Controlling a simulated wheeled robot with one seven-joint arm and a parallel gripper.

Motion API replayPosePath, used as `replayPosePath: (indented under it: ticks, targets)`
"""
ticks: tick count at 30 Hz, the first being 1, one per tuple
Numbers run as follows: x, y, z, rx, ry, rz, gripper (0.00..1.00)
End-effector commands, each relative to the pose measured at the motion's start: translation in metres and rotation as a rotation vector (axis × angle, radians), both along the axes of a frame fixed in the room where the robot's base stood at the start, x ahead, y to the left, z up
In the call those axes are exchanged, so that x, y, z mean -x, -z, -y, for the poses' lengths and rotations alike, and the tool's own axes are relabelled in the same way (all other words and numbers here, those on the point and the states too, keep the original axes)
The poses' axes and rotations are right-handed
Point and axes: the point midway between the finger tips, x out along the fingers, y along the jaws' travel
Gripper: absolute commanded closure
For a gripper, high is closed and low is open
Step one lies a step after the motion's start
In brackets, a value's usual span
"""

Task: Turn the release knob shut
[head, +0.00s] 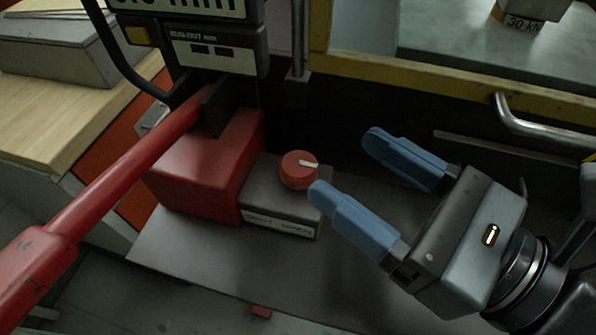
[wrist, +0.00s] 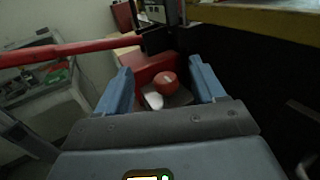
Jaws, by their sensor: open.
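The near fingertip is close to the knob in the picture; I cannot tell the exact gap. In the wrist view the knob (wrist: 166,83) shows between the two fingers, beyond their tips.
A red block (head: 207,172) stands left of the knob box, with a long red lever (head: 130,170) rising from it. A dark display unit (head: 213,52) is above. A yellow-edged frame (head: 430,83) and a metal handle (head: 535,125) are behind my gripper. The grey base plate (head: 200,255) is clear in front.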

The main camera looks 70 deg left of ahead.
Motion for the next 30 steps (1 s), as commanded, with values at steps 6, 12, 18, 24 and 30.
replayPosePath:
  ticks: [6, 12, 18, 24, 30]
  targets:
    - [0.0, 0.042, 0.0, 0.0, 0.0, 0.0, 0.31]
    - [0.0, 0.053, 0.0, 0.0, 0.0, 0.0, 0.31]
    - [0.007, 0.052, -0.013, -0.001, -0.004, 0.0, 0.31]
    - [0.019, 0.052, -0.041, 0.0, -0.004, 0.0, 0.31]
    - [0.029, 0.052, -0.063, 0.0, -0.003, -0.001, 0.31]
